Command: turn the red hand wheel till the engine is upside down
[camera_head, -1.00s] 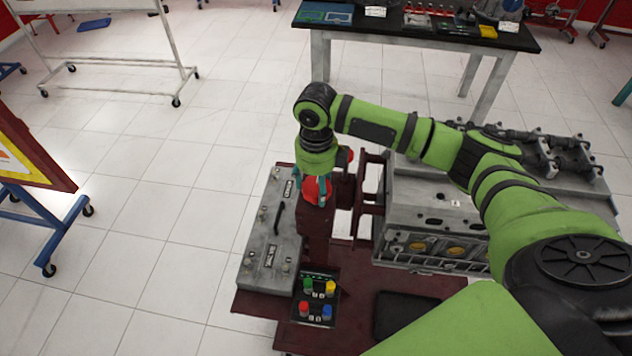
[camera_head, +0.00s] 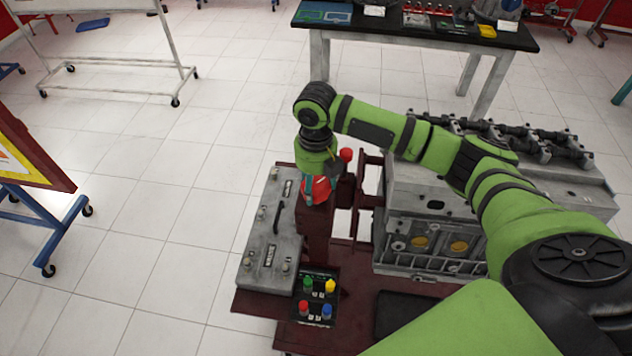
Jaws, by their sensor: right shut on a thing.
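The red hand wheel (camera_head: 316,190) sits on top of a dark red post beside the engine. A red ball (camera_head: 346,155) shows just behind my wrist. My right gripper (camera_head: 311,190) points down and is shut on the hand wheel; its fingers partly hide the wheel. The grey engine (camera_head: 425,205) is held in the dark red stand to the right of the wheel. A row of black and grey parts lies along its top, and its near side shows two yellowish discs. My right arm covers part of the engine. My left gripper is not in view.
A grey cover plate with a handle (camera_head: 262,255) lies left of the post. A panel with coloured knobs (camera_head: 316,298) is in front. A black-topped table (camera_head: 420,30) stands behind, a blue-framed board stand (camera_head: 45,215) at the left.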

